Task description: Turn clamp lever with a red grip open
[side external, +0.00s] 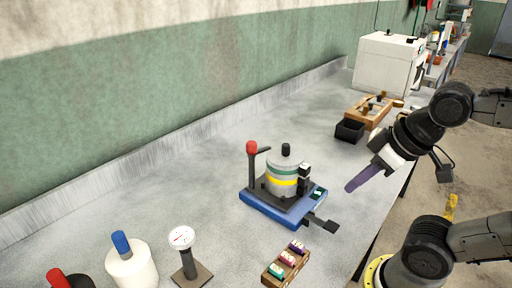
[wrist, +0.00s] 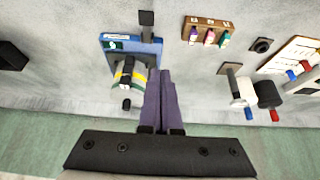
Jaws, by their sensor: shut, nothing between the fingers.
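The clamp lever's red grip (side external: 251,147) stands upright at the left side of a clamp device, above a dark post. A short dark arm reaches right from beside it. The device has a silver canister (side external: 284,178) with green and yellow bands on a blue base (side external: 268,213); the canister also shows in the wrist view (wrist: 132,76). My gripper (side external: 350,188) has purple fingers, closed together and empty, to the right of the device and apart from it. In the wrist view its fingers (wrist: 160,74) pass beside the canister; the red grip cannot be made out there.
A wooden block with small colored pieces (side external: 274,272), a dial gauge (side external: 181,238) and a blue-topped white container (side external: 131,268) stand at the front. A black bin (side external: 350,131) and a wooden tray (side external: 378,101) lie behind. The bench left of the device is clear.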

